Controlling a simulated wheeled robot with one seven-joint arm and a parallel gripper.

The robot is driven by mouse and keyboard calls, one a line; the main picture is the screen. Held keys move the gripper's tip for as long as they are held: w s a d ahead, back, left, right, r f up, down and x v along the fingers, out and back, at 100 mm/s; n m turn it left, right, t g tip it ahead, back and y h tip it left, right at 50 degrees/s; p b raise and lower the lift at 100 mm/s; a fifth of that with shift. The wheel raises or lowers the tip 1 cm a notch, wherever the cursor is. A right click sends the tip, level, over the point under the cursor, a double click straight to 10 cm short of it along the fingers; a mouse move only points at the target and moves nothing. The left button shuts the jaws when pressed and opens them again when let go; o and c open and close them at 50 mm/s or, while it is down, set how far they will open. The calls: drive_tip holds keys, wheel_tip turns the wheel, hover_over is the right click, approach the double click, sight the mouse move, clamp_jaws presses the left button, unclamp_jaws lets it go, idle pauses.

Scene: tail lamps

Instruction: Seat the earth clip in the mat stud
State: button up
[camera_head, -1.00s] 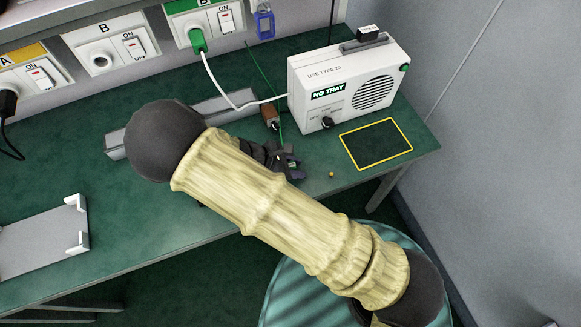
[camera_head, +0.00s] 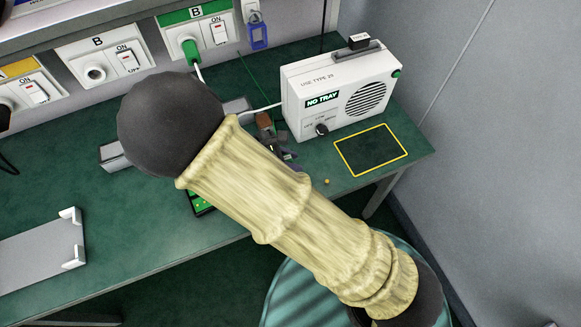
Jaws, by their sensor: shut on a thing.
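My gripper (camera_head: 287,153) is a small dark shape over the green bench, in front of the radio and partly behind my own arm. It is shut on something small. A thin green cord (camera_head: 262,84) runs down from the back towards it, so the held thing appears to be the earth clip; the clip itself is too hidden to make out. A small brass stud (camera_head: 327,181) stands on the green bench surface, below and right of my gripper and apart from it.
A yellow-outlined rectangle (camera_head: 371,150) lies to the right. A small brown block (camera_head: 264,119) is near my gripper. A green board (camera_head: 201,204) shows under my arm. A grey tray (camera_head: 40,250) sits left.

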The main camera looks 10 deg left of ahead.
drive_tip(key=shift+r, duration=0.9)
idle(0.3)
drive_tip(key=o, duration=0.3)
drive_tip(key=c, duration=0.4)
drive_tip(key=shift+o, duration=0.2)
drive_tip(key=shift+f, duration=0.1)
